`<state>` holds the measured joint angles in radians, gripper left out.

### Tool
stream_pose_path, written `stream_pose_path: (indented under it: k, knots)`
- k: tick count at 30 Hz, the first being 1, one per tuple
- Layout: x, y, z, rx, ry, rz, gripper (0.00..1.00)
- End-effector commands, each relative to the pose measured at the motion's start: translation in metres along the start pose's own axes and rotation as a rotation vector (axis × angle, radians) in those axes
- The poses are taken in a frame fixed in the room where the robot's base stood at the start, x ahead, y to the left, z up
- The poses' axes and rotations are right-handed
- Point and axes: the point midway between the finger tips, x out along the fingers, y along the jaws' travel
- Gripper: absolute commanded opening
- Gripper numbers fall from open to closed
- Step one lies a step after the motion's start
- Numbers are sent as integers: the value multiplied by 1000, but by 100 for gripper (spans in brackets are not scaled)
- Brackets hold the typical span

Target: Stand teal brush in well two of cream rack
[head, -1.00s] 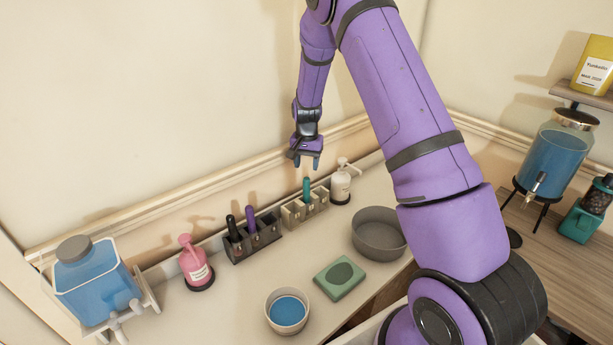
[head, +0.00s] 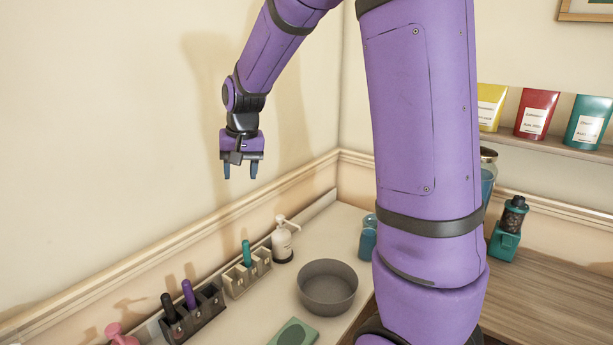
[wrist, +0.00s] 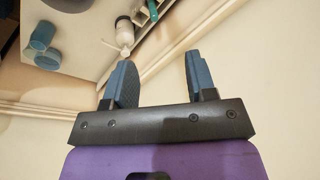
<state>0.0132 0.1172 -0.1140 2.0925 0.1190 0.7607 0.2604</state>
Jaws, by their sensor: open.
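The teal brush (head: 246,254) stands upright in the cream rack (head: 234,287), in a well near the rack's middle. I cannot tell the well's number for certain. The brush's lower part is hidden inside the rack. My gripper (head: 240,172) hangs well above the rack, fingers pointing down, open and empty. In the wrist view, my gripper (wrist: 160,85) shows its two fingers apart with nothing between them. The teal brush (wrist: 153,10) also shows at the top edge there, clear of the fingers.
A dark rack (head: 208,318) with a black and a purple brush stands left of the cream one. A white pump bottle (head: 282,243) is close at its right. A grey bowl (head: 328,287) and a green block (head: 293,334) lie in front. The wall runs close behind.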

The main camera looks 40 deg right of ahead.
Motion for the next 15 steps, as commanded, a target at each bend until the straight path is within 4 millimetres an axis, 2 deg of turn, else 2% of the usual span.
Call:
stream_pose_path:
  k: [1, 6, 15]
  knots:
    - [-18, 1, 14, -25, 17, -11, 51]
    - [-62, 8, 58, -113, 62, -32, 51]
    - [-118, 28, 142, -266, 152, -48, 51]
